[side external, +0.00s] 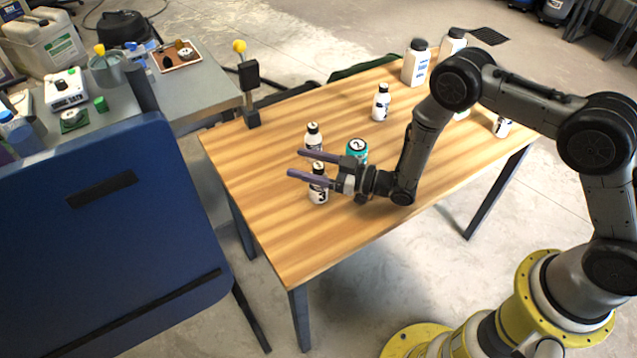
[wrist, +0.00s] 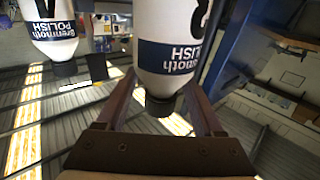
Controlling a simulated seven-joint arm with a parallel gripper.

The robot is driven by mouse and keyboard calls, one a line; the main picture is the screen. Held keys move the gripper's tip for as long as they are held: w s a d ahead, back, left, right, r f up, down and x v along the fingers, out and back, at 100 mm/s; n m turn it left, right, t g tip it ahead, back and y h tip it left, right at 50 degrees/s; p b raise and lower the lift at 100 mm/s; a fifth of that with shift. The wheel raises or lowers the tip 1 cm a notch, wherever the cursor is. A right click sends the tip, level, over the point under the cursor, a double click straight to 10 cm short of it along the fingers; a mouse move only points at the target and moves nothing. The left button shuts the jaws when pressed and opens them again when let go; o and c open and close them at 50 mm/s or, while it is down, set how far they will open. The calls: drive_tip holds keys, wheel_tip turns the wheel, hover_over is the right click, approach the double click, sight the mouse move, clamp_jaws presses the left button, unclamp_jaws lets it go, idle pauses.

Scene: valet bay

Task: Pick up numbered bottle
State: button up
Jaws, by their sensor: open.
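Several numbered white bottles with black caps stand on the wooden table (side external: 272,232). The bottle marked 3 (side external: 318,191) is at my gripper (side external: 297,162), with its cap showing between the two fingers. In the wrist view, which looks inverted, this bottle (wrist: 172,60) lies between the fingers (wrist: 163,100), with a gap on each side. My gripper is open and roughly level, pointing left. Another bottle (side external: 313,131) stands just behind the far finger; a similar bottle (wrist: 53,28) shows at the left in the wrist view. A teal item marked 2 (side external: 357,150) is close beside my gripper.
A smaller white bottle (side external: 381,103) and larger white jugs (side external: 415,65) stand toward the back. Another bottle (side external: 502,127) is at the right edge. A post with a yellow knob (side external: 250,92) stands at the back left corner. The table's front left is clear.

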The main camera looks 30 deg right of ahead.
clamp_jaws()
idle(1.3)
